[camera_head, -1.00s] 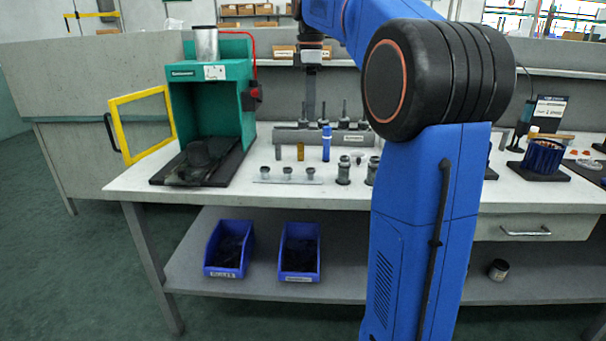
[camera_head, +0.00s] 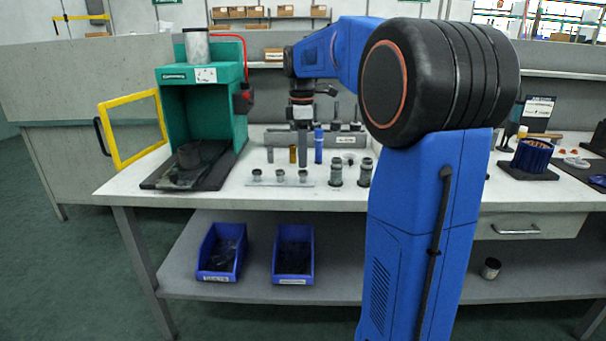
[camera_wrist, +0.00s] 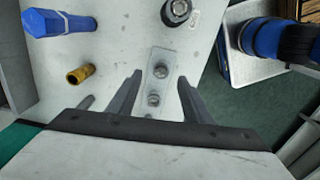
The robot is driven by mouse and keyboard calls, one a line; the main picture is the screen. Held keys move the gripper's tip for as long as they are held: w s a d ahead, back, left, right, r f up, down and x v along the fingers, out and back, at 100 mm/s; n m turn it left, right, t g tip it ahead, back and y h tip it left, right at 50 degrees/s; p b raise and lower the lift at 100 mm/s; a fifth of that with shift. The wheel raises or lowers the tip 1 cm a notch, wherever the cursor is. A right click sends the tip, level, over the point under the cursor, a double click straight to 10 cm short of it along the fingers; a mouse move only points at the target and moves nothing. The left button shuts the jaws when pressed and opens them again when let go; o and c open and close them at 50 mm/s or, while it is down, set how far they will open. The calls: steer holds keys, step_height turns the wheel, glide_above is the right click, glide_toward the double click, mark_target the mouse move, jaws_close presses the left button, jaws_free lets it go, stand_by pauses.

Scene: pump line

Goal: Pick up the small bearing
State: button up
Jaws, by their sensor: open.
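A pale plate (camera_head: 268,183) on the workbench carries three small round metal parts in a row: left (camera_head: 255,176), middle (camera_head: 279,176) and right (camera_head: 303,176). They look like small bearings on posts, but I cannot tell which one is the small bearing. In the wrist view, two of these parts show, one farther (camera_wrist: 160,70) and one nearer (camera_wrist: 153,100), framed between the fingers. A third part is not visible in the wrist view.
A blue cylinder (camera_head: 318,146) and a brass piece (camera_head: 293,154) stand just behind the plate. Two larger metal fittings (camera_head: 336,173) stand to its right. The green press housing (camera_head: 203,75) with a yellow open guard (camera_head: 132,128) is at left. A grey tool rack (camera_head: 345,139) stands behind.

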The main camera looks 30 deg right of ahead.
mark_target(302, 173)
steer(key=shift+s+f, duration=0.1)
steer(key=shift+f, duration=1.7)
steer(key=c, duration=0.9)
step_height(302, 173, up, 10)
steer(key=shift+d, duration=0.1)
